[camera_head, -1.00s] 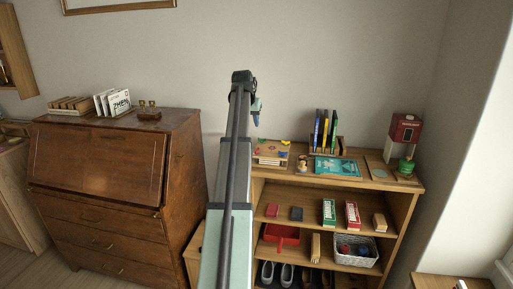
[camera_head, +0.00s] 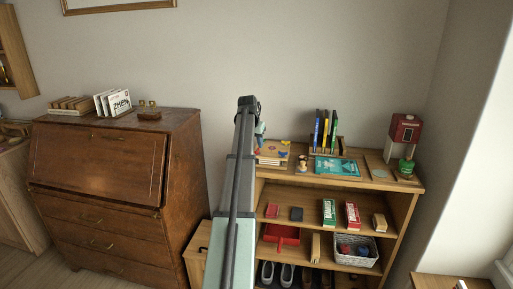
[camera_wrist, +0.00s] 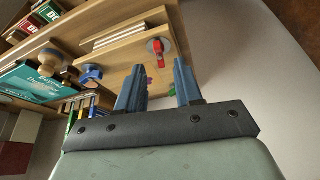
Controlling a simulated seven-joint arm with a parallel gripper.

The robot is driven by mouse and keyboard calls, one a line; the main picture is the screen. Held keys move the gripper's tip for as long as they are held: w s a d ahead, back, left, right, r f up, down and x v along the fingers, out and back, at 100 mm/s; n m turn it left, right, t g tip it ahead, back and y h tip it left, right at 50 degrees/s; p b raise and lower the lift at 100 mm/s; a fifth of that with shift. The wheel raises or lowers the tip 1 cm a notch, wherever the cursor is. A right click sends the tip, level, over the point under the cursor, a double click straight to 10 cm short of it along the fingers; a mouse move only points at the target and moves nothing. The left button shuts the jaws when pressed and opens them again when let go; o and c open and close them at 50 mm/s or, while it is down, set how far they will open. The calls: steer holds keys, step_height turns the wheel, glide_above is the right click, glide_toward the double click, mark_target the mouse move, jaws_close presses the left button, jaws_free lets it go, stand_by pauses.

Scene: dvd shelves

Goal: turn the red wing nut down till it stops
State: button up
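In the wrist view the red wing nut (camera_wrist: 158,53) sits on a round grey washer on a pale wooden board (camera_wrist: 118,62). My gripper (camera_wrist: 160,72) has its two blue fingers apart with nothing between them. The wing nut shows beyond the fingertips, and the gripper looks apart from it. In the head view the board (camera_head: 271,158) lies at the left end of the shelf top. There my gripper (camera_head: 261,130) is above the board's left part, mostly hidden behind my arm. The wing nut is too small to make out surely there.
On the board, a blue knob (camera_wrist: 91,74) stands near the wing nut. A wall is behind.

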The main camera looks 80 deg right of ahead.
mark_target(257, 148)
steer(key=shift+x, duration=1.55)
jaws_close()
